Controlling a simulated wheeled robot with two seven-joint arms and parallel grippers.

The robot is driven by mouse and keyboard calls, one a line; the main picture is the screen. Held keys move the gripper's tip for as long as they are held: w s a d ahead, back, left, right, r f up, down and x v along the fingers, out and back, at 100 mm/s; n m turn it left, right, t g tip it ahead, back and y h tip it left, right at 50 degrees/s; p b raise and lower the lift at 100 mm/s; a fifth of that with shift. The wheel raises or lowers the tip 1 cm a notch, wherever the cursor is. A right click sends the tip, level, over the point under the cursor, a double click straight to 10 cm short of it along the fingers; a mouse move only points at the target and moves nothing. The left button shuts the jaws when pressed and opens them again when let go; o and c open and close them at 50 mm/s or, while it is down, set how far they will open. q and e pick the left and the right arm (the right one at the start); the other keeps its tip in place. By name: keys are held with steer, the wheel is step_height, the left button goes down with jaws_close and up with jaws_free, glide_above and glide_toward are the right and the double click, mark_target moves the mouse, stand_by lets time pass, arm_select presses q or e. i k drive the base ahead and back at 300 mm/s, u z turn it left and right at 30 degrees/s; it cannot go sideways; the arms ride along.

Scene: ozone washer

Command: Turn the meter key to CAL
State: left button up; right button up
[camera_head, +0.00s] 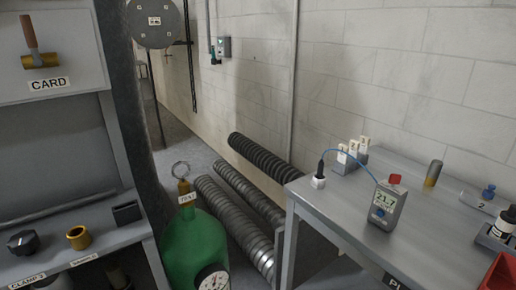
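The meter (396,210) is a small grey-blue box standing upright on the grey table (350,222) at the right. Its display (386,198) appears to read 21.7. A small blue round part (379,213) sits below the display, and a red piece (394,179) sticks up at its top. I cannot tell which of these is the key, and no CAL mark is legible. A blue cable (349,154) runs from the meter to a black probe (320,169) standing in a small white holder (318,182). Neither of my grippers is in view.
White-capped items (353,148) stand in a rack behind the meter. A brass-coloured cylinder (433,173), blue knob (488,191), dark bottle (497,232) and red bin (500,275) are to the right.

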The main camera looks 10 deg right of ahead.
mark_target(395, 180)
steer(key=z, duration=1.4)
